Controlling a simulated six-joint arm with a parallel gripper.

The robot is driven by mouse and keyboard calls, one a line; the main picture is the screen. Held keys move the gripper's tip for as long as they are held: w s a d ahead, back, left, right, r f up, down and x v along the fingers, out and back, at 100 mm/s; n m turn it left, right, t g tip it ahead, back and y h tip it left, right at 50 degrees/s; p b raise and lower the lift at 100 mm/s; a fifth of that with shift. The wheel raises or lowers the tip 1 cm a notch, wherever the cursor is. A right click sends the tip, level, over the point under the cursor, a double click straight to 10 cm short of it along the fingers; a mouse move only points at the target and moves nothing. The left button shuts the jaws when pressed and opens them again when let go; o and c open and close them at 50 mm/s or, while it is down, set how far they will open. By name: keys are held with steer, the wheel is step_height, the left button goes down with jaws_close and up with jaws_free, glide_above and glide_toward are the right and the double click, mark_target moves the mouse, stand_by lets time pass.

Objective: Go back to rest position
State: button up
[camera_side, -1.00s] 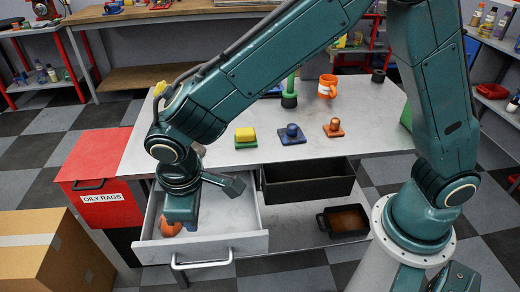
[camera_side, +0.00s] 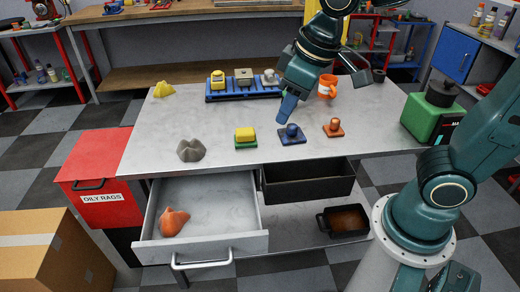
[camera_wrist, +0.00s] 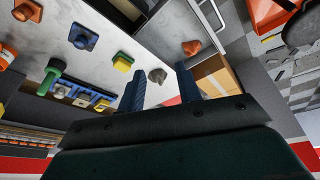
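My gripper (camera_side: 286,110) is above the table, over the blue block with a knob, fingers pointing down. In the wrist view my gripper (camera_wrist: 159,72) has its two blue fingers spread apart with nothing held between them. An orange rag-like lump (camera_side: 174,222) lies in the open drawer (camera_side: 247,240); it also shows in the wrist view (camera_wrist: 191,47). A grey lump (camera_side: 191,150) lies on the table near its front left, and a yellow one (camera_side: 164,90) at its back left.
A yellow-topped green block (camera_side: 245,138), a blue block (camera_side: 292,136) and an orange block (camera_side: 333,128) stand along the table. Behind are a blue rack (camera_side: 242,95) and an orange mug (camera_side: 327,86). A green machine (camera_side: 430,118) stands right; a red bin (camera_side: 100,170) stands left.

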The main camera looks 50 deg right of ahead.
steer(key=s+d+r+m+t, duration=0.1)
steer(key=s+d+m, duration=0.2)
steer(key=s+d, duration=0.4)
steer(key=shift+s+r+t, duration=0.15)
steer(key=shift+s+t, duration=0.25)
steer(key=shift+s, duration=1.35)
